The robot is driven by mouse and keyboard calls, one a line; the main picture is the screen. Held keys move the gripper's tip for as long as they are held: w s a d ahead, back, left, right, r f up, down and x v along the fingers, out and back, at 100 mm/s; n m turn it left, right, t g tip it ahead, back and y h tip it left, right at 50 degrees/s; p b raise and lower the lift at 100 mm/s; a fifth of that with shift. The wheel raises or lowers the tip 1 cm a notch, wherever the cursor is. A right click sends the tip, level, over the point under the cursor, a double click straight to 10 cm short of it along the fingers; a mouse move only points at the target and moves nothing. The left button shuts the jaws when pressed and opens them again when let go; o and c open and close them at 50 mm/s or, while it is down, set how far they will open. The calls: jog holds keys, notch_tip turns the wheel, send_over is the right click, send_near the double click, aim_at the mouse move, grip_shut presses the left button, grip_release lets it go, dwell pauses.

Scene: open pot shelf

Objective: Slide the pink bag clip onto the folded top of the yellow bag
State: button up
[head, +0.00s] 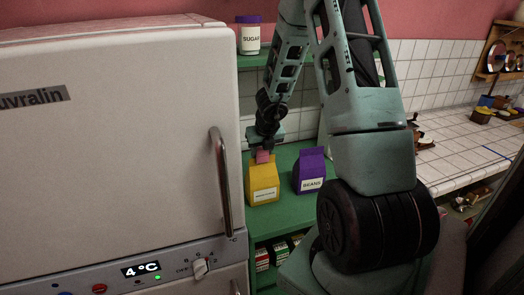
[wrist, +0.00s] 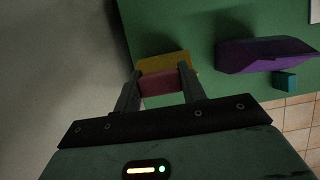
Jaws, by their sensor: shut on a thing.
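The yellow bag (head: 264,184) stands upright on the green shelf, with a white label on its front. In the wrist view its yellow top (wrist: 165,62) shows just beyond the clip. My gripper (head: 264,150) is above the bag and shut on the pink bag clip (head: 262,157). In the wrist view the clip (wrist: 161,83) lies between the two fingers (wrist: 160,85). The clip is at the bag's top edge. I cannot tell how far it sits over the fold.
A purple bag (head: 310,170) labelled BEANS stands right of the yellow bag. A small teal block (wrist: 285,81) is near it in the wrist view. A white fridge (head: 110,130) with a handle is close on the left. A sugar jar (head: 249,37) stands on the upper shelf.

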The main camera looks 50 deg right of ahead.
jog(key=shift+s+a+f, duration=0.15)
jog(key=shift+s+f, duration=0.1)
jog(key=shift+f, duration=0.1)
jog(key=o, duration=1)
jog(key=shift+o, duration=0.2)
jog(key=shift+w+r, duration=0.1)
jog(key=shift+r, duration=0.2)
jog(key=p+v, duration=1.2)
jog(key=v, duration=0.5)
